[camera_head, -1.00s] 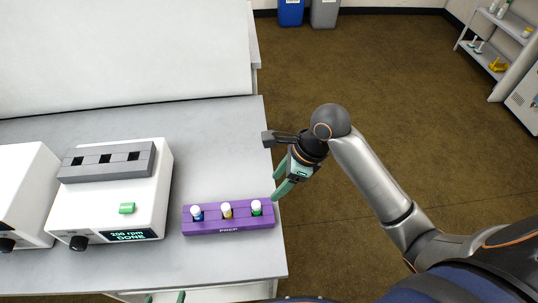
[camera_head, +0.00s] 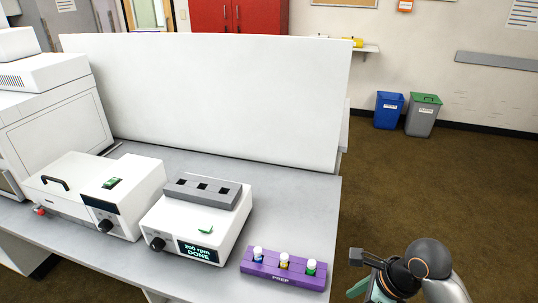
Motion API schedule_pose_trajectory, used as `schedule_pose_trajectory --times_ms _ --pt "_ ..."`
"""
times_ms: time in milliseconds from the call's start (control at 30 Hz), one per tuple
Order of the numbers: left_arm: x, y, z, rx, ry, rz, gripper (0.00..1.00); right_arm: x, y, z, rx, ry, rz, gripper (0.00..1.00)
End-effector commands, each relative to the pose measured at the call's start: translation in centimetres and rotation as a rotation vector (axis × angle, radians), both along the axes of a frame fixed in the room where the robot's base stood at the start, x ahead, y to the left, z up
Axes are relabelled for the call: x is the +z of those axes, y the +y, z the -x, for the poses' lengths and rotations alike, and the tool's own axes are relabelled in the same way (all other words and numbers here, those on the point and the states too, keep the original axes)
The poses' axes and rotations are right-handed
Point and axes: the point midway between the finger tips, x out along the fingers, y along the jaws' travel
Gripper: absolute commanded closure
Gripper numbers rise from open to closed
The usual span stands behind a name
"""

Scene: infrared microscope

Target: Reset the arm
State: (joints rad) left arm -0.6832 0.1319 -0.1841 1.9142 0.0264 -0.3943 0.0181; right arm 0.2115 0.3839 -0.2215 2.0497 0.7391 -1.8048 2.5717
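My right arm comes in at the bottom right corner. Its gripper (camera_head: 366,291), with green fingers, is beside the bench's right end, to the right of the purple PREP rack (camera_head: 262,270). The fingers look apart with nothing between them, but the bottom edge cuts off part of them. My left gripper is out of view. The rack stands on the bench and holds three vials with white caps: blue (camera_head: 258,254), yellow (camera_head: 284,261) and green (camera_head: 311,267).
A white device (camera_head: 222,230) with three slots in its grey top reads "200 rpm DONE". Another white device (camera_head: 140,197) stands left of it, with a larger instrument (camera_head: 60,120) behind. A white partition (camera_head: 210,100) backs the bench (camera_head: 318,200). Open floor lies right, with blue (camera_head: 388,110) and grey (camera_head: 421,117) bins.

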Motion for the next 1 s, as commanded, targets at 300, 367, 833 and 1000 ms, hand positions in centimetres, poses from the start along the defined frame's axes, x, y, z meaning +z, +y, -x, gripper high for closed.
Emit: schedule_pose_trajectory --times_ms 300,367,833,1000 --pt "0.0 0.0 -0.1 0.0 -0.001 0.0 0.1 -7.2 1.3 0.3 0.449 -0.36 0.109 0.4" --pt "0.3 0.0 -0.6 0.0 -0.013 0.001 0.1 -8.6 1.4 0.7 0.546 -0.433 0.158 0.4" --pt "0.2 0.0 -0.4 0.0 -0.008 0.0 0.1 -16.3 0.4 6.9 1.413 -0.86 0.775 0.4" --pt "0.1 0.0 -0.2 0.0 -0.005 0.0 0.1 -17.3 0.3 9.5 1.701 -0.915 0.998 0.4"
